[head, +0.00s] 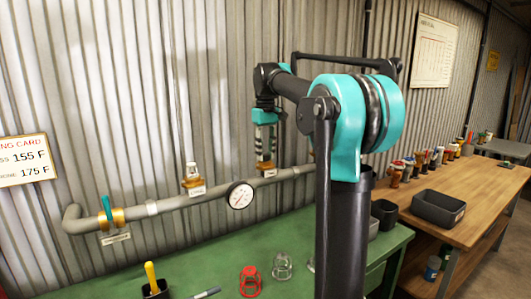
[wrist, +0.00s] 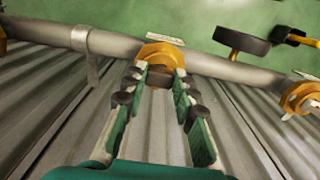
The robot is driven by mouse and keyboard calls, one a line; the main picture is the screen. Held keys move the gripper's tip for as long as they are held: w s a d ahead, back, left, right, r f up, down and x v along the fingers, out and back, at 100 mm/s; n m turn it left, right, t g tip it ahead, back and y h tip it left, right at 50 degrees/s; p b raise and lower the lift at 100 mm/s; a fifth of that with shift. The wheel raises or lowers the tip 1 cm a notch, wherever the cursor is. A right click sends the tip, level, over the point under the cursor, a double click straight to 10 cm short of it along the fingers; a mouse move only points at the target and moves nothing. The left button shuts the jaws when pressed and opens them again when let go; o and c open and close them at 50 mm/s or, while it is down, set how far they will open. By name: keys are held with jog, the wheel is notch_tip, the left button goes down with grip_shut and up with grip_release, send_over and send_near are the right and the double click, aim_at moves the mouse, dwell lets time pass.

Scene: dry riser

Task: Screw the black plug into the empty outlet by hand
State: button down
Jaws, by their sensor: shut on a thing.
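My gripper (head: 266,152) points down over a brass outlet on the grey pipe, its fingertips close to the outlet's top. In the wrist view my gripper (wrist: 160,84) is shut on a small dark piece, the black plug (wrist: 160,79), directly at the brass outlet (wrist: 162,55). The plug is mostly hidden between the fingers. I cannot tell whether its thread is inside the outlet. A second brass outlet (head: 193,184) to the left carries a pale fitting; it also shows at the right of the wrist view (wrist: 303,97).
A round gauge (head: 240,195) sits on the pipe between the outlets. A teal-handled valve (head: 108,212) is at the left. A red cage (head: 249,282) and a clear cage (head: 282,266) stand on the green bench (head: 215,270). A wooden bench (head: 465,215) is at right.

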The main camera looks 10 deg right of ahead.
jog(key=m, duration=0.5)
jog(key=shift+m, duration=0.4)
jog(key=shift+m, duration=0.3)
jog(key=m, duration=0.5)
jog(key=shift+a, duration=0.1)
jog(key=shift+m, duration=0.9)
jog(key=c, duration=1.1)
grip_release()
jog(key=shift+c, duration=0.2)
